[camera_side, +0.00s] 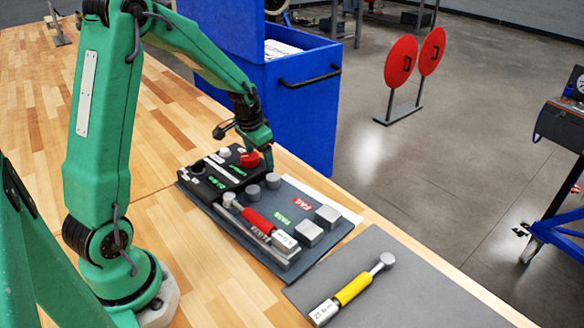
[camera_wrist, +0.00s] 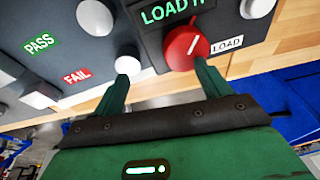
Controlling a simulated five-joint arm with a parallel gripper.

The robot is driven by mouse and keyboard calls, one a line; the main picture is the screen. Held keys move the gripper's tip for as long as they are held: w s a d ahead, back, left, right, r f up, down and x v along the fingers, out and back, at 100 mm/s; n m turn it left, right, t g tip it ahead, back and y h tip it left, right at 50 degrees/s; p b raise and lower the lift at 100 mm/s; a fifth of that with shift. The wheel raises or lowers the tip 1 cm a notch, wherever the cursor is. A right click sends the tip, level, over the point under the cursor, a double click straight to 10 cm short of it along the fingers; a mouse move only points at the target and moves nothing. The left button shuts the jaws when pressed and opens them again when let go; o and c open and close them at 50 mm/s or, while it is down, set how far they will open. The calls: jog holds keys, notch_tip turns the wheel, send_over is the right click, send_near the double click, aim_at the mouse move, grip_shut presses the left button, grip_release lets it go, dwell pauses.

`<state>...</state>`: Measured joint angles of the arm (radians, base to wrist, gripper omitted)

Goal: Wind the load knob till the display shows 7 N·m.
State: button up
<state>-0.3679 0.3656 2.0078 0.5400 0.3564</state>
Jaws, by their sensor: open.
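The load knob is a red round knob with a white pointer line (camera_wrist: 187,47). In the side view it is the red knob (camera_side: 250,159) on the black tester box. A "LOAD" label (camera_wrist: 227,43) is beside it in the wrist view. The display (camera_wrist: 178,10) shows green "LOAD" lettering there, cut off by the top edge, so its value cannot be read. My gripper (camera_wrist: 167,72) is open, with the knob just beyond its fingertips and nearer the right finger. In the side view my gripper (camera_side: 267,160) is at the knob's right; contact cannot be told.
A red-handled wrench (camera_side: 262,222) lies on the tester's grey base. Grey blocks stand near the PASS and FAIL labels (camera_side: 301,206). A yellow-handled wrench (camera_side: 352,290) lies on a grey mat (camera_side: 400,285). A blue cabinet (camera_side: 290,110) stands beyond the bench.

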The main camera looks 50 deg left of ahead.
aim_at(261, 172)
jog(key=shift+s+d+f, duration=0.2)
jog(key=shift+d+f, duration=0.15)
jog(key=shift+f, duration=0.35)
jog(key=shift+s+d+f, duration=0.2)
jog(key=shift+d+f, duration=0.1)
jog(key=shift+f, duration=0.4)
jog(key=shift+g, duration=0.3)
jog(key=c, duration=0.8)
jog(key=o, duration=0.8)
notch_tip(261, 172, up, 10)
jog(key=shift+s+r+t, duration=0.2)
jog(key=shift+t, duration=0.2)
jog(key=shift+a, duration=0.1)
